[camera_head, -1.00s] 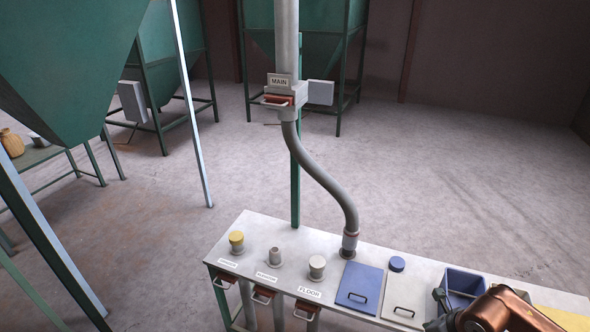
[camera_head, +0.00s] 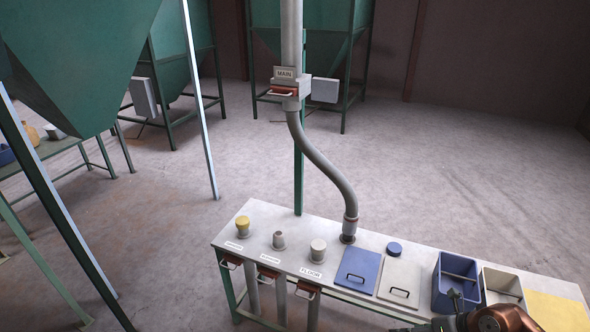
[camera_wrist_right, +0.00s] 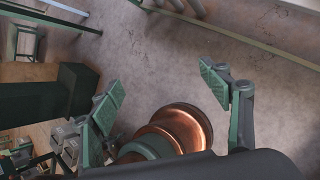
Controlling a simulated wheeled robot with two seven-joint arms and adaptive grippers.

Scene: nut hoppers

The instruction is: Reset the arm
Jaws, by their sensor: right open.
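My right arm, copper and dark, shows at the bottom right of the head view. Its gripper (camera_head: 455,301) is small and dark there, in front of the blue bin at the bench's near edge. In the right wrist view the two green-padded fingers of this gripper (camera_wrist_right: 165,90) stand wide apart with nothing between them but floor behind. A copper, rounded part below the fingers looks like my own arm. My left gripper is not in view.
The white bench (camera_head: 330,235) carries capped ports, a blue lid (camera_head: 358,270), a pale lid (camera_head: 400,282), a blue bin (camera_head: 446,284), a white bin (camera_head: 503,284) and a yellow panel (camera_head: 556,311). A grey hose (camera_head: 325,168) drops onto it.

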